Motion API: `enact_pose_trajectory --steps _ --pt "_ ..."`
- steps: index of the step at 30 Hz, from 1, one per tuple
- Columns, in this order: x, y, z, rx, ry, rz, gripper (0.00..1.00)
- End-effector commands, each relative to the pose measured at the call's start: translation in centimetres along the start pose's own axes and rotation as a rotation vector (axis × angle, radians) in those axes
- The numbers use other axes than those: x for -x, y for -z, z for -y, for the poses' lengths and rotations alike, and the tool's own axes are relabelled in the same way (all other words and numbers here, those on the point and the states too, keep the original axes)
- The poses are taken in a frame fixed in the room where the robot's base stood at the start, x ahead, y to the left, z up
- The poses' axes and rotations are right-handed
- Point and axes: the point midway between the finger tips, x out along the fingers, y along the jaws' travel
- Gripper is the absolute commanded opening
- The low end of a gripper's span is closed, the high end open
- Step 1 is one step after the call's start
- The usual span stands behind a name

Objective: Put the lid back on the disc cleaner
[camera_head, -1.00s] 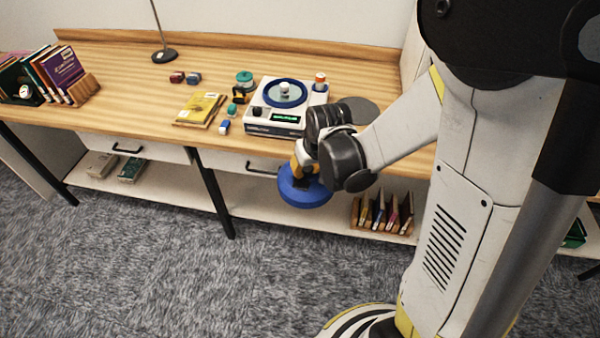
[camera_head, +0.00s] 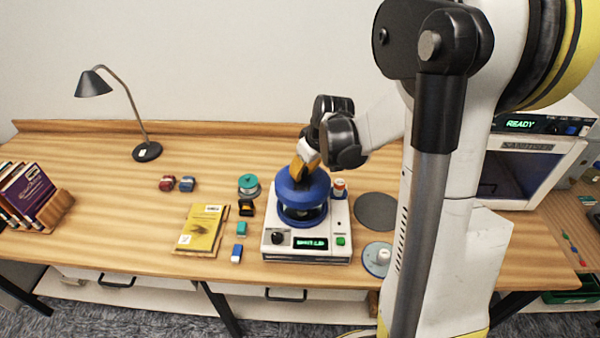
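The disc cleaner (camera_head: 282,252) is a white box with a lit green display, a black knob and a green button, standing on the wooden desk. My gripper (camera_head: 304,170) points down above it and is shut on the blue round lid (camera_head: 318,187). The lid is roughly level, right over the cleaner's round blue bowl (camera_head: 302,219). A narrow darker gap shows between lid and bowl at the front; whether they touch at the back I cannot tell. The fingertips are partly hidden by the wrist.
A bottle with an orange cap (camera_head: 339,187) stands close at the lid's right. A grey round mat (camera_head: 376,211) and a disc with a white knob (camera_head: 377,266) lie further right. A yellow book (camera_head: 203,230) and small items lie left. A white READY machine (camera_head: 535,143) stands right.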

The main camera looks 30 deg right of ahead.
Motion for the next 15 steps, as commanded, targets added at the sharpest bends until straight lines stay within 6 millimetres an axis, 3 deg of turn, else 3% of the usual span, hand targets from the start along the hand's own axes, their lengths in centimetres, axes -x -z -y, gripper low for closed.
enact_pose_trajectory --steps 8,15 --pt "-0.8 -0.4 0.0 0.000 0.000 0.000 0.00" --pt "-2.9 -1.1 0.0 0.000 0.000 0.000 0.00"
